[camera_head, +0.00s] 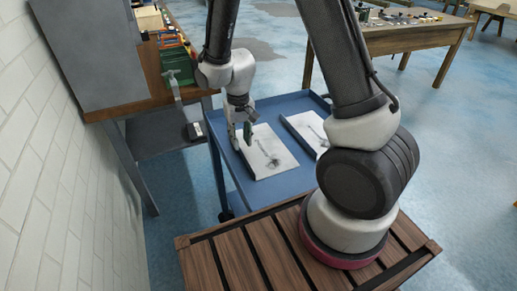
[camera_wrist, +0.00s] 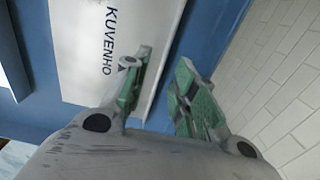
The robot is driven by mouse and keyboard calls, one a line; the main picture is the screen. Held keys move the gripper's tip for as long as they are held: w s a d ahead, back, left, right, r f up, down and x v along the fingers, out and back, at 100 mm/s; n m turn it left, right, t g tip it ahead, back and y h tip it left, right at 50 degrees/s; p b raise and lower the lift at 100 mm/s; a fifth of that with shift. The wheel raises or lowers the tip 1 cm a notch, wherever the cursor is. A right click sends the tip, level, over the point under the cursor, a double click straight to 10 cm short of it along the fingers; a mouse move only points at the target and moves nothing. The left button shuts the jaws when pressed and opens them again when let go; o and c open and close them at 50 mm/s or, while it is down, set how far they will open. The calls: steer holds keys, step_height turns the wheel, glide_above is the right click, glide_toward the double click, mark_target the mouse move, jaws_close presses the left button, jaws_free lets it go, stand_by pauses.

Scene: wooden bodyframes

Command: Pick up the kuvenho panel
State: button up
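The kuvenho panel (camera_head: 270,163) is a flat white sheet with a dark drawing and a raised left edge. It lies on the left part of the blue cart. In the wrist view the panel (camera_wrist: 85,45) shows the word KUVENHO, and its raised edge runs between my finger pads. My gripper (camera_head: 240,135) is over the panel's left edge. In the wrist view my gripper (camera_wrist: 163,85) is open, with one green-padded finger on each side of that edge. I cannot tell whether the pads touch it.
The blue cart (camera_head: 222,158) has a raised rim. A second white panel (camera_head: 305,125) lies to the right, partly behind my arm. A cluttered wooden bench (camera_head: 150,68) and a white brick wall (camera_head: 45,150) are at the left. A wooden table (camera_head: 410,38) stands at the back right.

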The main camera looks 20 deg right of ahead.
steer(key=f, duration=0.4)
steer(key=shift+a+f, duration=0.2)
steer(key=shift+f, duration=0.05)
jaws_close()
steer(key=shift+r, duration=0.15)
